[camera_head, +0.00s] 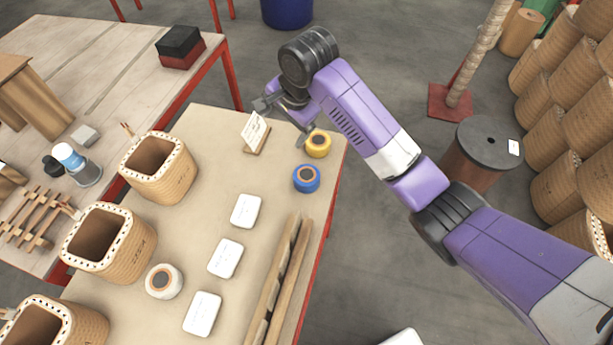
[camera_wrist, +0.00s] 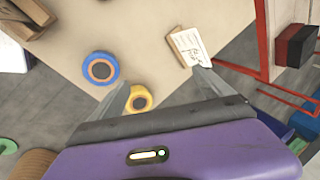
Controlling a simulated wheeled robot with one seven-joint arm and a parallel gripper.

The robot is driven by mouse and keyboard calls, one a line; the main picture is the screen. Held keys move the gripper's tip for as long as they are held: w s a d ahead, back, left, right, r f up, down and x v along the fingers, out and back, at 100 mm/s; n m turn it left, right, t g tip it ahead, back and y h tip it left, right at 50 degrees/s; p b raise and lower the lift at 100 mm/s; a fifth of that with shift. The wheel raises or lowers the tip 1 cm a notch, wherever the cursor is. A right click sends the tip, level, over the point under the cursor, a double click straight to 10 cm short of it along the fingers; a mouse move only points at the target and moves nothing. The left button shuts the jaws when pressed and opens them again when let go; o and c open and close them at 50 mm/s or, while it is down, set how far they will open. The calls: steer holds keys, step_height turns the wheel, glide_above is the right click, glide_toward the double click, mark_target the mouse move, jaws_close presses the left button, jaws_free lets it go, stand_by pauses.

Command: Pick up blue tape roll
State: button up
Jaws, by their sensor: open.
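The blue tape roll (camera_head: 306,179) lies flat near the right edge of the near table, just in front of a yellow tape roll (camera_head: 318,143). In the wrist view the blue roll (camera_wrist: 100,68) is at the upper left, outside my fingers, and the yellow roll (camera_wrist: 139,98) is beside the left finger. My gripper (camera_head: 284,116) is open and empty above the table's far end. Its fingers are spread in the wrist view (camera_wrist: 165,85). It is apart from the blue roll, behind and to the left of it in the head view.
A small card stand (camera_head: 256,134) is close to my gripper. White boxes (camera_head: 246,211), a white tape roll (camera_head: 164,281) and wooden strips (camera_head: 284,275) lie nearer. Coil forms (camera_head: 158,170) line the table's left. Bare tabletop surrounds the blue roll's left side.

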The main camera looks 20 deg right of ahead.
mark_target(306, 174)
steer(key=s+f+m+g, duration=0.1)
steer(key=s, duration=0.1)
steer(key=s+d+f+m+g, duration=0.1)
steer(key=s, duration=0.2)
steer(key=s+d+f+m+g+h, duration=0.1)
steer(key=s+m+g, duration=0.1)
steer(key=shift+s+d+f, duration=0.15)
steer(key=shift+s+d, duration=0.05)
steer(key=shift+s, duration=0.2)
step_height(306, 174, down, 3)
steer(key=shift+r+b, duration=0.15)
steer(key=shift+b, duration=1)
steer(key=shift+f+p, duration=0.35)
steer(key=shift+f, duration=2.15)
steer(key=c, duration=1.6)
